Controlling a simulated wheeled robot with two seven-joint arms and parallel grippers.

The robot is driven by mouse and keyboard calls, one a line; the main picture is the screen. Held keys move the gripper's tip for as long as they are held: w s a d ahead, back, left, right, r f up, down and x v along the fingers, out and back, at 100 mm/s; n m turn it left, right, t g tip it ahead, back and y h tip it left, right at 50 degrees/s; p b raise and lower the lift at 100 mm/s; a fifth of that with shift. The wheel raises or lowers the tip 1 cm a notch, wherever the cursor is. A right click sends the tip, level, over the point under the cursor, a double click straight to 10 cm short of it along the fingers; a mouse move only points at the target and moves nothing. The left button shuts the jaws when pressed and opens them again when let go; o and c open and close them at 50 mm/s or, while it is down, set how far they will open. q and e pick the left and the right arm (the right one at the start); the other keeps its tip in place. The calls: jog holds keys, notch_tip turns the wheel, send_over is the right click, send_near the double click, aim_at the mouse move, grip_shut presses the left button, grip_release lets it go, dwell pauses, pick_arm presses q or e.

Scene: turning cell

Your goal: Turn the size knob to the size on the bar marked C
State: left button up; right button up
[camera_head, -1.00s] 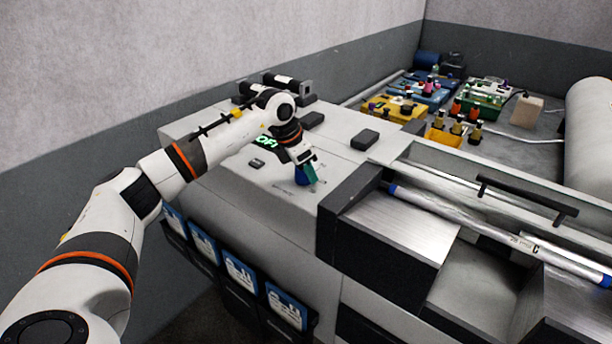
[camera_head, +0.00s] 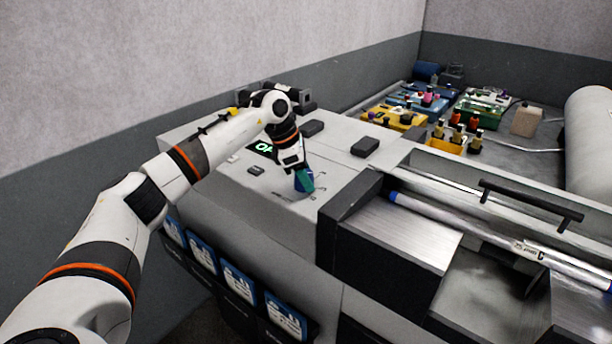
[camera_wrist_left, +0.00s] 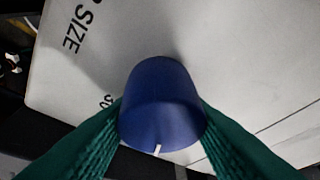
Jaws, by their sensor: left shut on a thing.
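The size knob is a blue round knob (camera_wrist_left: 162,100) with a white pointer line at its lower edge in the left wrist view. The bar marked C (camera_head: 525,249) lies in the long trough at the right, with a blue end. Its size print is too small to read. My right gripper is not in view.
A green-lit display (camera_head: 265,147) is partly hidden behind my left arm. Dark blocks (camera_head: 365,147) stand on the machine top. Yellow, blue and green trays of tools (camera_head: 395,118) sit farther back. Blue-labelled cards (camera_head: 240,283) hang along the front.

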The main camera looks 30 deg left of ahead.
pick_arm(q)
jog(key=shift+a+r, duration=0.1)
jog(key=shift+r, duration=0.05)
jog(key=o, duration=1)
jog(key=shift+s+a+r+b, duration=0.1)
jog(key=shift+r+b, duration=0.15)
jog(key=shift+b, duration=0.05)
jog(key=b+v, duration=0.3)
jog(key=v, duration=0.8)
jog(key=shift+s+a+r, duration=0.1)
jog(key=shift+a+r, duration=0.05)
